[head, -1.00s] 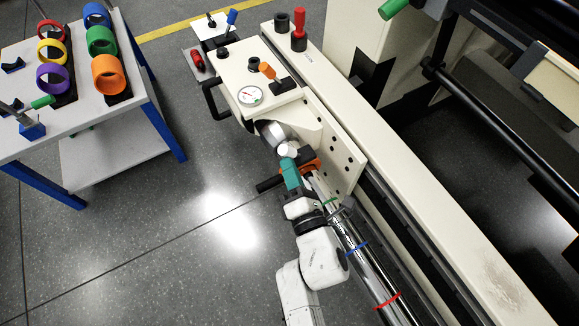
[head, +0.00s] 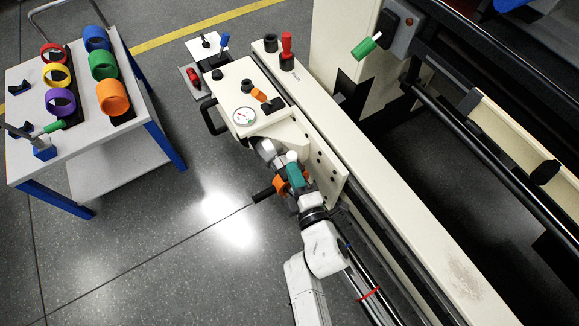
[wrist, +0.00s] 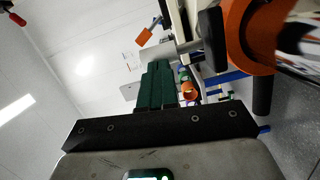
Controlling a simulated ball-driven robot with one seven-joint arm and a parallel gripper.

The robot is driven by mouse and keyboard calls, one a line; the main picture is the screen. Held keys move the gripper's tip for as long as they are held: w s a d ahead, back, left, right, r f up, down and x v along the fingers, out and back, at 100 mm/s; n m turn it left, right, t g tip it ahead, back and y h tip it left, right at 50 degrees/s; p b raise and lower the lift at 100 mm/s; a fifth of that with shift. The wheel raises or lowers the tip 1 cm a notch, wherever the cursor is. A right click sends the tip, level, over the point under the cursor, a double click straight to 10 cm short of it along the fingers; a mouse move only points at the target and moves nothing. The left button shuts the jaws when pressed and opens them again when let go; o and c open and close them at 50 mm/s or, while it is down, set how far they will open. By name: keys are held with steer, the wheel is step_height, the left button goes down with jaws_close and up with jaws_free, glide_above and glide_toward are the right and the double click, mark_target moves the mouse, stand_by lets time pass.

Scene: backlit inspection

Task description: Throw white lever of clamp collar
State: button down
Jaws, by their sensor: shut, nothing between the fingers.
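The orange clamp collar (head: 279,184) sits around the shaft by the cream housing, with a black handle (head: 263,194) sticking out to the left. A white rounded knob (head: 292,156), which looks like the end of the white lever, shows just above my gripper (head: 293,168). My green fingers are together, with nothing between them. I cannot tell whether they touch the knob. In the wrist view my shut gripper (wrist: 158,68) is left of the large orange collar (wrist: 247,40), and the black handle (wrist: 262,95) hangs below it. The lever is not clear there.
The cream housing (head: 322,160) and long machine bed (head: 400,205) are close on the right. A table (head: 85,140) with coloured rings stands left. The floor between is clear.

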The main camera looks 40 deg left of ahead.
steer(key=shift+w+d+r+m+p, duration=0.25)
steer(key=shift+w+r+m+p, duration=0.3)
steer(key=shift+m+p, duration=0.4)
steer(key=shift+w+d+f+m+g+p, duration=0.2)
steer(key=shift+w+f+m+g+p, duration=0.3)
steer(key=shift+m, duration=0.45)
